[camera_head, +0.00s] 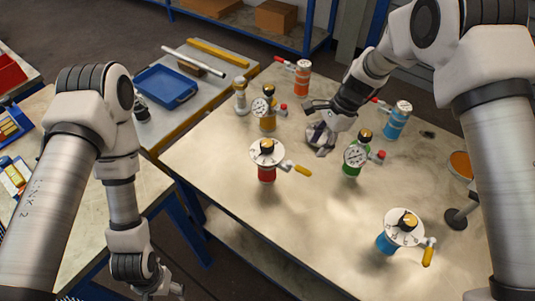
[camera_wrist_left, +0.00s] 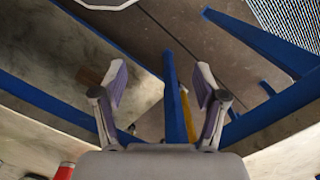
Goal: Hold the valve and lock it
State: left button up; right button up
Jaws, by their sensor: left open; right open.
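Several flanged vessels with valve handles stand on the large table. A red vessel (camera_head: 266,174) has a white dial, a black and gold knob and a yellow handle (camera_head: 302,170). A blue vessel (camera_head: 386,243) at the front right has a similar dial and yellow handle (camera_head: 428,256). A green vessel (camera_head: 352,169) has a gauge and a red handle (camera_head: 378,156). My right gripper (camera_head: 319,134) is open above the table, left of and behind the green vessel. My left gripper (camera_head: 160,288) is low, off the table's left side; it is open and empty in the left wrist view (camera_wrist_left: 161,90).
At the back are a yellow vessel (camera_head: 267,122), a cream one (camera_head: 241,102), an orange one (camera_head: 302,82) and another blue one (camera_head: 395,124). A side table holds a blue tray (camera_head: 166,87). The large table's front left (camera_head: 215,165) is clear.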

aim_at(262, 151)
pick_arm(q)
jog(key=s+r+n+g, duration=0.2)
jog(key=s+n+g, duration=0.3)
jog(key=s+g, duration=0.15)
jog(key=w+d+r+n+t+h, duration=0.1)
jog(key=w+d+n+h, duration=0.45)
jog(key=d, duration=0.25)
jog(key=w+d+n+t+h, duration=0.1)
jog(key=w+d+n+h, duration=0.3)
jog(key=d+n, duration=0.3)
jog(key=w+d+r+n+t+h, duration=0.1)
jog(key=w+r+n+t, duration=0.1)
jog(key=w+t, duration=0.4)
jog(key=w+d+r+n+t, duration=0.2)
jog(key=w+n+t, duration=0.2)
jog(key=w, duration=1.1)
jog(key=w+d+r+n+t+h, duration=0.1)
jog(key=w+d+r+n+t, duration=0.1)
jog(key=w+t, duration=0.6)
jog(key=shift+w+d+r+n+t+h, duration=0.15)
jog(key=shift+w+n+t+h, duration=0.2)
jog(key=shift+w+n, duration=0.6)
jog(key=shift+m, duration=0.3)
jog(key=x, duration=0.8)
jog(key=shift+s, duration=0.1)
grip_shut()
